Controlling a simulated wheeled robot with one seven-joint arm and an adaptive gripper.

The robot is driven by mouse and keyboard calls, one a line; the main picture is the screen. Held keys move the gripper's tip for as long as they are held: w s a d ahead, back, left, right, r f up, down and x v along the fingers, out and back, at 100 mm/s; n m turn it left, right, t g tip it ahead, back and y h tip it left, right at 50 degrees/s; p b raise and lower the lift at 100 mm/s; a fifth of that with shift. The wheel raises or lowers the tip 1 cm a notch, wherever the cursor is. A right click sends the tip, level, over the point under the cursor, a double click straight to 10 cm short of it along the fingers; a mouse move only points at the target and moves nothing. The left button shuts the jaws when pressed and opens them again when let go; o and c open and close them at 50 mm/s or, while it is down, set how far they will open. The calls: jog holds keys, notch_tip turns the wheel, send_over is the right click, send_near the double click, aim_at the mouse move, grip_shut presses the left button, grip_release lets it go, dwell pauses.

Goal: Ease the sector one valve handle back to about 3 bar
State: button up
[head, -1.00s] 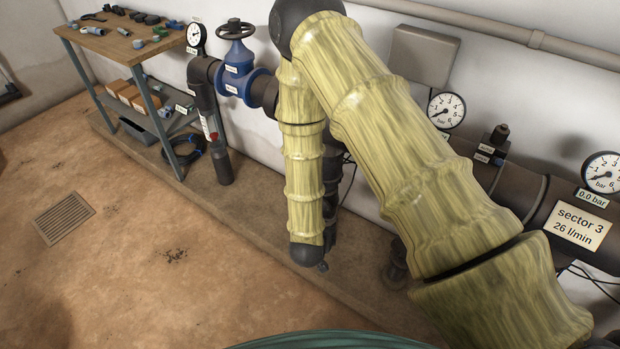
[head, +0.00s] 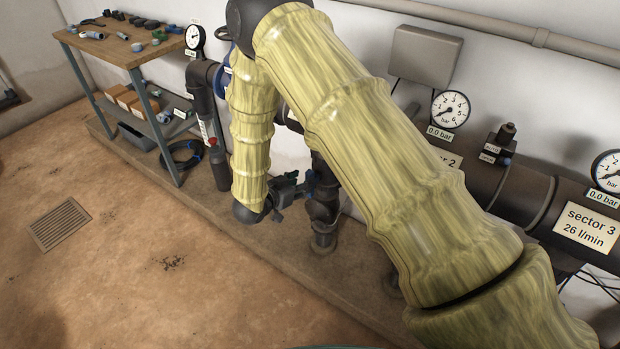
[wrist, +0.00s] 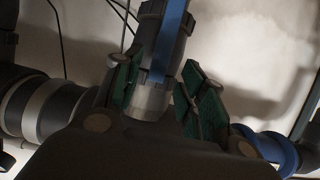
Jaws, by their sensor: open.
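In the wrist view, a long blue handle (wrist: 170,40) on a grey valve body (wrist: 150,98) lies between the two green-padded fingers of my gripper (wrist: 158,88). The jaws are open, with a gap visible on the right side of the handle; I cannot tell whether the left finger touches it. No label shows there to name the valve. In the head view, my gripper (head: 291,191) is low in front of the dark pipework (head: 323,205). My arm hides the sector one label and gauge, so its pressure cannot be read.
The sector 2 gauge (head: 450,110) and its 0.0 bar tag are right of my arm. The sector 3 plate (head: 590,227) is further right. A workbench (head: 130,50) with fittings stands at the left. The floor with a drain grate (head: 60,223) is clear.

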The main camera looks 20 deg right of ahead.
jog(key=shift+x, duration=3.05)
jog(key=shift+f, duration=0.1)
jog(key=shift+c, duration=0.2)
jog(key=shift+a, duration=0.1)
grip_shut()
